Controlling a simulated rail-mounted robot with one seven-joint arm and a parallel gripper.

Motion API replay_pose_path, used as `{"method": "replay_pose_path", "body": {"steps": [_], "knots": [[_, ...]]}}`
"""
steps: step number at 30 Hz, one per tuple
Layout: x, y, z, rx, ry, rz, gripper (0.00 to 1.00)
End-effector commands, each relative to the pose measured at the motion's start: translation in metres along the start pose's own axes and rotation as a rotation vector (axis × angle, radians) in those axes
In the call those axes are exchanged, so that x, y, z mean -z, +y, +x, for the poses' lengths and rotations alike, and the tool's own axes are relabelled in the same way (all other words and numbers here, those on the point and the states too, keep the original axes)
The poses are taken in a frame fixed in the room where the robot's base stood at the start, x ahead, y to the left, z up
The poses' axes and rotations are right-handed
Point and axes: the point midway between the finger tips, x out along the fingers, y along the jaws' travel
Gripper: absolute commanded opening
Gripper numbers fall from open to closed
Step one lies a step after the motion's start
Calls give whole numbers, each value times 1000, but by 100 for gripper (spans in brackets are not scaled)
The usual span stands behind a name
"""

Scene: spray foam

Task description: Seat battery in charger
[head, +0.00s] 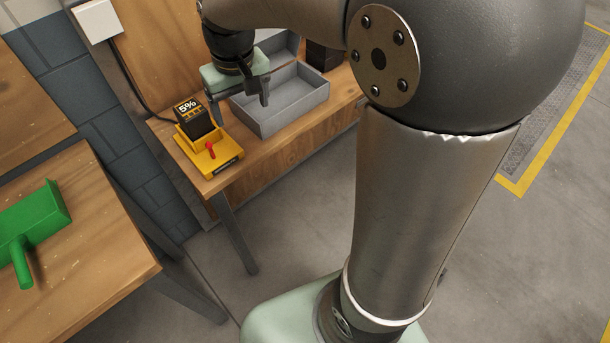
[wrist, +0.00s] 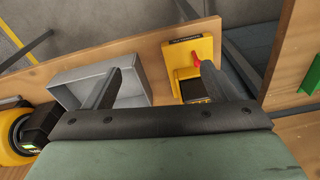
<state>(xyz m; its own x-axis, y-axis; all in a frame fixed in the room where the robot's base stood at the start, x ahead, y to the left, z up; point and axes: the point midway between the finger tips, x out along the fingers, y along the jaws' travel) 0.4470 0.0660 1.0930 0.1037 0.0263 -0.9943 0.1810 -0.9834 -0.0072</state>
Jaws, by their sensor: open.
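The yellow charger (head: 222,157) with a red lever (head: 211,150) sits on the wooden bench; the charger also shows in the wrist view (wrist: 182,54). A black block with a 5% readout, which looks like the battery (head: 197,122), stands upright at the charger's back part. I cannot tell whether it is fully down. In the wrist view the battery (wrist: 193,91) is partly hidden by my right-hand finger. My gripper (head: 240,112) is open and empty, above the bench between the charger and the grey box. Its fingers are spread wide in the wrist view (wrist: 160,82).
An open grey metal box (head: 291,112) stands right of the charger; it looks empty. A yellow and black object (wrist: 20,128) lies beyond it in the wrist view. A white wall box (head: 96,20) has a black cable. A green dustpan-like object (head: 32,220) lies on the nearer table.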

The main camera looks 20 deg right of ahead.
Motion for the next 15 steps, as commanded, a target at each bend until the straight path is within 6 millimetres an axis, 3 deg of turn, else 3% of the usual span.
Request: {"method": "replay_pose_path", "body": {"steps": [1, 3, 6, 10, 15], "knots": [[-41, 12, 0, -4, -6, 37, 80], [-90, 21, 6, -8, -19, 78, 80], [-146, 28, 18, -14, -35, 126, 80], [-190, 30, 31, -18, -47, 163, 80], [-204, 30, 36, -19, -54, 174, 80]]}}
